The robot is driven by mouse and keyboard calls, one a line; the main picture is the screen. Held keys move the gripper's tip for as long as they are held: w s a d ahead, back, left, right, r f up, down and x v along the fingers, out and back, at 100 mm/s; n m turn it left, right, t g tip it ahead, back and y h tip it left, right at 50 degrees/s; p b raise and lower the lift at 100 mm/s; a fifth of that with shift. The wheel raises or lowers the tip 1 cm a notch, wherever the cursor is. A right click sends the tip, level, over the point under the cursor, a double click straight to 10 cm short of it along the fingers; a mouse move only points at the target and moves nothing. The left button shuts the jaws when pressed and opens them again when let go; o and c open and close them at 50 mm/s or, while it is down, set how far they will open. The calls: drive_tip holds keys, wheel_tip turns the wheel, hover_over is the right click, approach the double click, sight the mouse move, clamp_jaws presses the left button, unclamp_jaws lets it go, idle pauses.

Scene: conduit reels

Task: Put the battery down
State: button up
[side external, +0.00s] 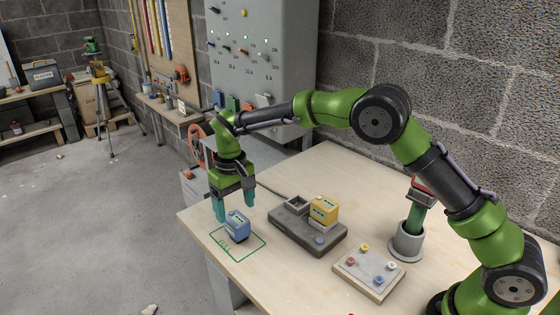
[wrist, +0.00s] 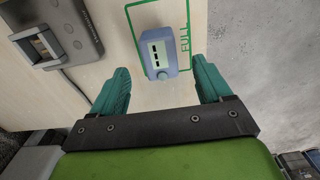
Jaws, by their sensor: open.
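A blue battery (side external: 237,225) stands on the wooden table inside a green outlined square marked FULL (side external: 258,248). My gripper (side external: 235,212) is just above and around the battery in the side view, with its teal fingers apart. In the wrist view the battery (wrist: 158,53) sits beyond the fingertips of my open gripper (wrist: 163,82), lined up with the gap between them. The fingers do not appear to touch it. A yellow battery (side external: 324,210) sits in the grey charger (side external: 290,232), beside an empty bay.
The charger also shows in the wrist view (wrist: 62,30) at upper left. A board with coloured knobs (side external: 369,273) and a grey cup holding a green-handled tool (side external: 407,240) stand to the right. The table's left edge is close to the square.

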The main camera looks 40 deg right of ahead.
sight(236, 218)
drive_tip(key=s+d+r+t+y, duration=0.1)
drive_tip(key=s+d+r, duration=0.1)
drive_tip(key=s+r, duration=0.3)
drive_tip(key=s+d+r+m+t, duration=0.1)
drive_tip(key=s+d+r, duration=0.1)
drive_tip(key=r, duration=0.5)
drive_tip(key=s+d+r+t+y, duration=0.1)
drive_tip(key=s+d+r, duration=0.25)
drive_tip(key=r, duration=0.25)
drive_tip(key=s+d+f+m+t, duration=0.1)
drive_tip(key=s+d+t, duration=0.1)
drive_tip(key=s, duration=0.7)
drive_tip(key=s+d+f+m+t, duration=0.1)
drive_tip(key=s+d+m+t, duration=0.1)
drive_tip(key=s, duration=0.7)
